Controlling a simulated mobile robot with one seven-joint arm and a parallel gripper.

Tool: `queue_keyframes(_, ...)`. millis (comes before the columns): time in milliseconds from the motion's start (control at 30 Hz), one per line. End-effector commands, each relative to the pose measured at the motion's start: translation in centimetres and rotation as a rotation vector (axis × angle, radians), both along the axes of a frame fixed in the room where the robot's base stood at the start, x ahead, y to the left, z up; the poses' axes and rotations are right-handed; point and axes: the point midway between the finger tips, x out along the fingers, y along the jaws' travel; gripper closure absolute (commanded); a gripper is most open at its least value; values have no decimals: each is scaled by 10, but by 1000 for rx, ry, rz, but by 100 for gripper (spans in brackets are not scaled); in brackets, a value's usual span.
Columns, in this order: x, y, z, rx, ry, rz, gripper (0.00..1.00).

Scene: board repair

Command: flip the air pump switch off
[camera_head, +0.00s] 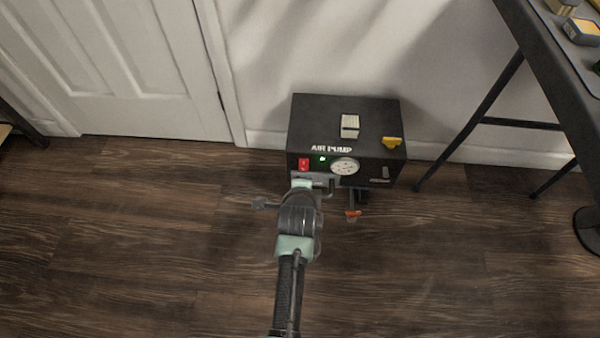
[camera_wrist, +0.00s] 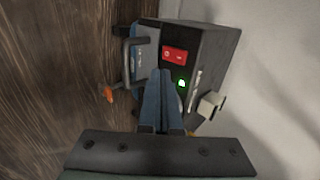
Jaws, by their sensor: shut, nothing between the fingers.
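The air pump (camera_head: 345,122) is a black box on the floor against the wall. Its red switch (camera_head: 303,165) is on the left of the front face, beside a lit green light (camera_head: 322,159) and a round gauge (camera_head: 345,166). In the wrist view the red switch (camera_wrist: 174,55) is just beyond the fingertips, with the green light (camera_wrist: 181,83) close by. My gripper (camera_wrist: 160,74) is shut and empty, its fingertips in front of the pump's face near the switch. I cannot tell whether they touch it. My arm hides part of the lower front in the head view.
A yellow handle (camera_head: 391,142) and a pale block (camera_head: 349,126) are on top of the pump. An orange-tipped part (camera_head: 352,214) sticks out in front. A dark table (camera_head: 555,50) stands at right, a white door (camera_head: 125,65) at left.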

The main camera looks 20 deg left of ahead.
Motion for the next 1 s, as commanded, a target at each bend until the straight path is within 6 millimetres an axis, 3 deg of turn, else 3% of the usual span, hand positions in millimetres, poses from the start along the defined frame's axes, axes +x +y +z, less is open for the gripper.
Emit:
queue_keyframes(33, -8, -3, 15, -1, 3, 0, 100)
queue_keyframes(133, -21, -6, 29, -1, 2, -1, 100)
queue_keyframes(400, -47, -14, 53, -2, 3, -1, 100)
queue_keyframes(1000, -60, -15, 52, -1, 5, 1, 100)
